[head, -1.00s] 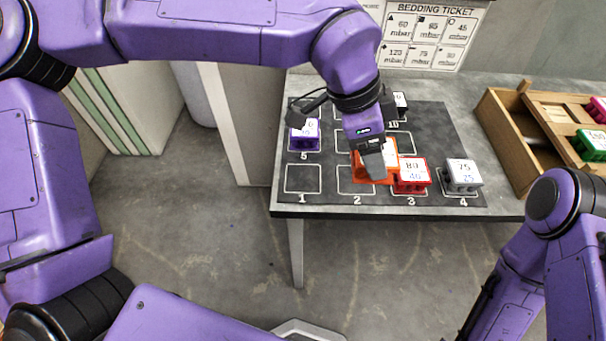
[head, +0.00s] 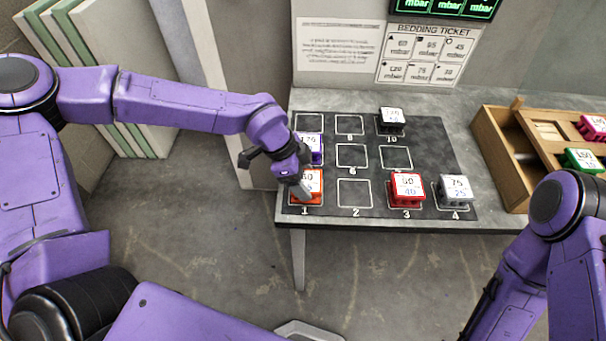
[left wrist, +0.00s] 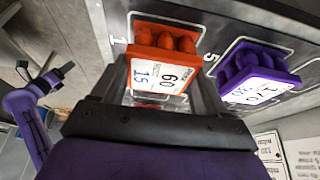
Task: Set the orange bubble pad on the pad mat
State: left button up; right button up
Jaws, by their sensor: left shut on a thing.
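The orange bubble pad (head: 311,181) is at square 1 of the dark pad mat (head: 330,208), at the mat's front left corner. My left gripper (head: 303,186) is over it and shut on it. In the left wrist view the orange pad (left wrist: 158,62) shows its bubbles and a white label between the fingers. I cannot tell whether its underside touches the mat. A purple pad (head: 312,145) sits just behind it on square 5. My right arm shows at the right, but its gripper is not in view.
A red pad (head: 406,188) is on square 3, a grey pad (head: 454,190) on square 4 and a black pad (head: 391,120) on square 10. Square 2 is empty. A wooden rack (head: 495,165) with pads stands at the right.

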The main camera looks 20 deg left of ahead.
pick_arm(q)
jog(key=shift+f, duration=0.1)
jog(key=o, duration=1)
jog(key=shift+o, duration=0.2)
jog(key=b+v, duration=0.1)
jog(key=v, duration=1.1)
jog(key=shift+s, duration=0.1)
